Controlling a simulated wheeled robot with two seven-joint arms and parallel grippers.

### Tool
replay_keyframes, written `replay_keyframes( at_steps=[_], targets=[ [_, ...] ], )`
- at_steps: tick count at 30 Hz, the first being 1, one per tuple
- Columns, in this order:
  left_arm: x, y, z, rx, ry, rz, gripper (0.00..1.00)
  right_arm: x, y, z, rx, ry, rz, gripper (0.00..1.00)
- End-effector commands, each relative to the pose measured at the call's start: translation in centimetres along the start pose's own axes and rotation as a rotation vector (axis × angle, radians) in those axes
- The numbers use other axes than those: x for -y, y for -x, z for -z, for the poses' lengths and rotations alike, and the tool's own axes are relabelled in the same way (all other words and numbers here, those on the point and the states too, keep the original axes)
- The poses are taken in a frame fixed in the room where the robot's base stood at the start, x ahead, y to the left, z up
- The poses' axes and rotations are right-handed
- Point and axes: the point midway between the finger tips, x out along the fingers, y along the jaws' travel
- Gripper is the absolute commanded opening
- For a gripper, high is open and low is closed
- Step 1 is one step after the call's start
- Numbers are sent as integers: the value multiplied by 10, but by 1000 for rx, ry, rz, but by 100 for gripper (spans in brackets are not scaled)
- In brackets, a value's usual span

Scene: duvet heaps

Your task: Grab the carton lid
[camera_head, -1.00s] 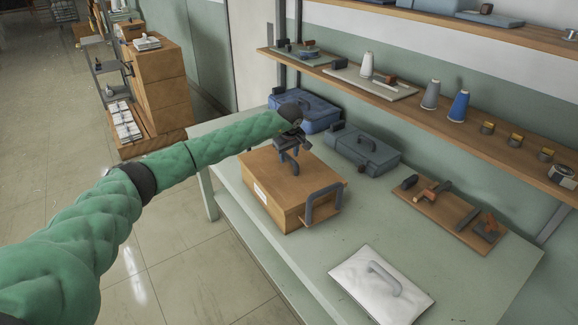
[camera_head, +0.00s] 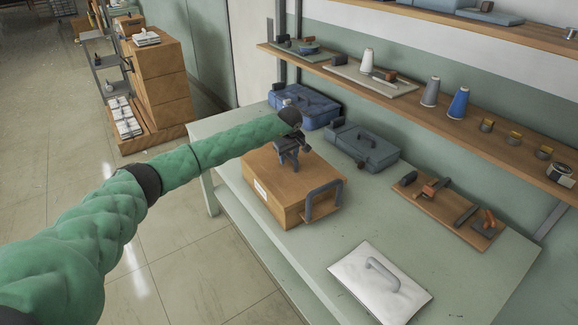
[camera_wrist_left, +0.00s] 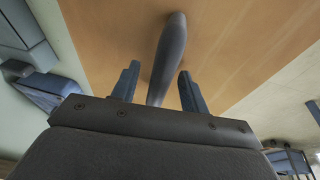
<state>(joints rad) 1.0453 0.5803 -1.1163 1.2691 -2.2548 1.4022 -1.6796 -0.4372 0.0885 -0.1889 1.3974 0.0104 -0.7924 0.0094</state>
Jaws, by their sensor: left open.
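The brown carton (camera_head: 278,207) stands on the table, with a pale label on its side. Its flat brown lid (camera_head: 258,163) is on top; the lid's surface also fills much of the left wrist view (camera_wrist_left: 225,45). A dark grey handle (camera_wrist_left: 172,50) rises from the lid. My left gripper (camera_head: 288,162) is right above the lid, at that handle. In the left wrist view the fingers of my left gripper (camera_wrist_left: 158,78) are apart, with the handle between them. The gripper hides most of this handle in the head view. My right gripper is out of view.
Another grey handle (camera_head: 323,203) is at the carton's right side. A white panel with a handle (camera_head: 352,280) lies at the table's front. A blue case (camera_head: 312,108), a grey case (camera_head: 375,150) and a tool board (camera_head: 425,205) stand along the back. A loaded shelf (camera_head: 420,103) runs above.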

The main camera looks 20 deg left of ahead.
Motion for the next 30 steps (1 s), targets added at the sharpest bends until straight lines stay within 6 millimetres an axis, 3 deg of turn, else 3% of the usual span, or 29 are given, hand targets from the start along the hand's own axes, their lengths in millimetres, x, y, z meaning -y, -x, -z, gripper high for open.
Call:
replay_keyframes(
  at_steps=[28, 30],
  targets=[
    [1, -4, -1, 0, 0, 0, 45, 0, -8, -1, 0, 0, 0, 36],
    [1, -4, -1, 0, 0, 0, 31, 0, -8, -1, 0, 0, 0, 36]
  ],
)
